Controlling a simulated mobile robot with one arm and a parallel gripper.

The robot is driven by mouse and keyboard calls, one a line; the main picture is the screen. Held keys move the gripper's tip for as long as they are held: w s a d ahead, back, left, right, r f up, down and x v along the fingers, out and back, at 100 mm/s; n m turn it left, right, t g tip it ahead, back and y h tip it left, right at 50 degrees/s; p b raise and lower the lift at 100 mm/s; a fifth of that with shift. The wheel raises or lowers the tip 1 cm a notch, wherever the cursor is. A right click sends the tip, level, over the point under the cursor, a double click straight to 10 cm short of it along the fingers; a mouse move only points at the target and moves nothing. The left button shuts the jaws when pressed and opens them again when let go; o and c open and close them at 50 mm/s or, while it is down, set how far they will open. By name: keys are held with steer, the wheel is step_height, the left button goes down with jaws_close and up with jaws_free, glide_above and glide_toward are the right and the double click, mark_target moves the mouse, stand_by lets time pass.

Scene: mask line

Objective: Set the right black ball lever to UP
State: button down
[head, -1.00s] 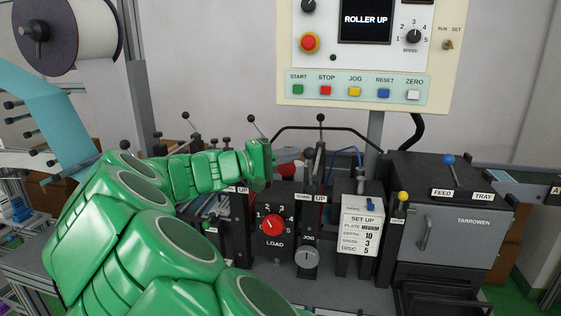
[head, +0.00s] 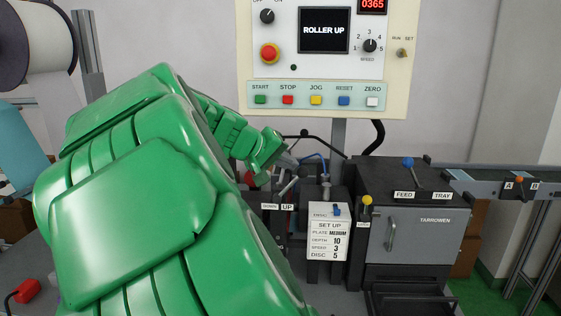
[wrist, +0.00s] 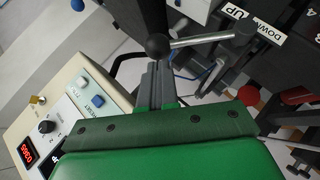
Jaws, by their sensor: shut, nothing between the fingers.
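The right black ball lever (head: 290,186) stands behind its DOWN label (head: 270,206) and UP label (head: 287,207) in the head view. Its rod leans up to the right, toward the UP side. In the wrist view its black ball (wrist: 158,46) is right at my fingertips, with the metal rod running off to the right. My green gripper (head: 284,162) is shut and empty, close beside the ball. I cannot tell whether they touch. The wrist view also shows a DOWN label (wrist: 266,33).
A panel (head: 245,70) with coloured buttons stands behind, its screen reading ROLLER UP. Right of the lever are a set-up card (head: 329,231), a yellow ball lever (head: 367,201) and a blue ball lever (head: 407,162) on a dark cabinet. My arm hides the left side.

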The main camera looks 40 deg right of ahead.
steer(key=shift+s+d+f, duration=0.1)
steer(key=shift+s+d, duration=0.1)
steer(key=shift+s, duration=0.05)
stand_by(0.4)
steer(key=w+r+v, duration=0.1)
steer(key=w+v, duration=0.1)
steer(key=v, duration=1.1)
steer(key=shift+w+d, duration=0.3)
steer(key=shift+d, duration=0.05)
steer(key=shift+r, duration=0.1)
